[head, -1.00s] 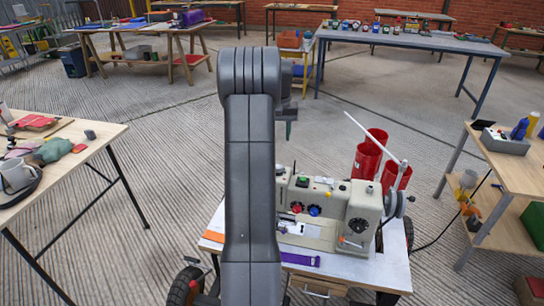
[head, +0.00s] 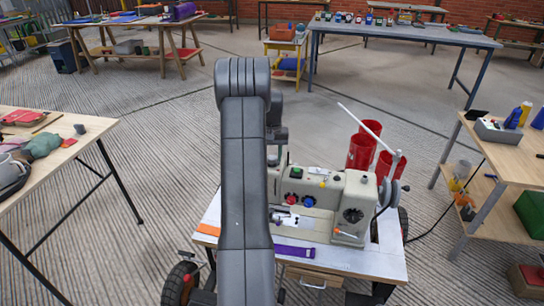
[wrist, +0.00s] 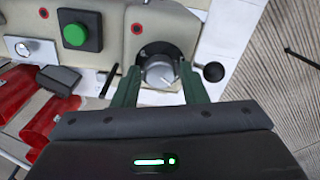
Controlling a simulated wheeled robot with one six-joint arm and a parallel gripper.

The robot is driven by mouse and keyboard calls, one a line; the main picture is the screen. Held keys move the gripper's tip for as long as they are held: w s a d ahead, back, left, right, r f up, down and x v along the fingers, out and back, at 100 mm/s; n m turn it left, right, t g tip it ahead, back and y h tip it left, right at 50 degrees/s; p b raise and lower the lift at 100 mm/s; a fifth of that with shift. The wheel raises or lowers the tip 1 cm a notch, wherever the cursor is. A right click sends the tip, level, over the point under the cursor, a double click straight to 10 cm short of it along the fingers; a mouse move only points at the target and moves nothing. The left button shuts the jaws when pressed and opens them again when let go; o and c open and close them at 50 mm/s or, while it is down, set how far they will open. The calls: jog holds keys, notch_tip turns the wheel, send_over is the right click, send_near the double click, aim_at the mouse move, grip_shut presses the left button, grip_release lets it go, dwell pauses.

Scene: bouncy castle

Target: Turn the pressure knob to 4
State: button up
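The pressure knob (wrist: 160,72) is a silver round knob with a white pointer line, set in a dark dial (wrist: 150,52) on the beige machine; it shows in the wrist view. Dial numbers are not readable. My gripper (wrist: 160,76) has its two green fingers on either side of the knob, with a gap visible at each side. It is open and holds nothing. In the head view the beige machine (head: 330,187) stands on a cart, and my arm hides the knob and most of my gripper.
A green button (wrist: 75,35) sits beside the knob in the wrist view. A purple strip (head: 295,251) lies on the cart top (head: 350,262). Tables stand on both sides.

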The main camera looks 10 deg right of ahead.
jog(key=shift+f, duration=0.15)
jog(key=c, duration=0.7)
jog(key=shift+m, duration=0.3)
jog(key=m+p, duration=0.2)
jog(key=m, duration=0.2)
jog(key=m+p, duration=0.1)
jog(key=m, duration=0.5)
jog(key=shift+m, duration=0.4)
jog(key=m+p, duration=0.1)
jog(key=m, duration=0.5)
jog(key=shift+w, duration=0.1)
jog(key=m, duration=0.6)
jog(key=shift+m, duration=0.3)
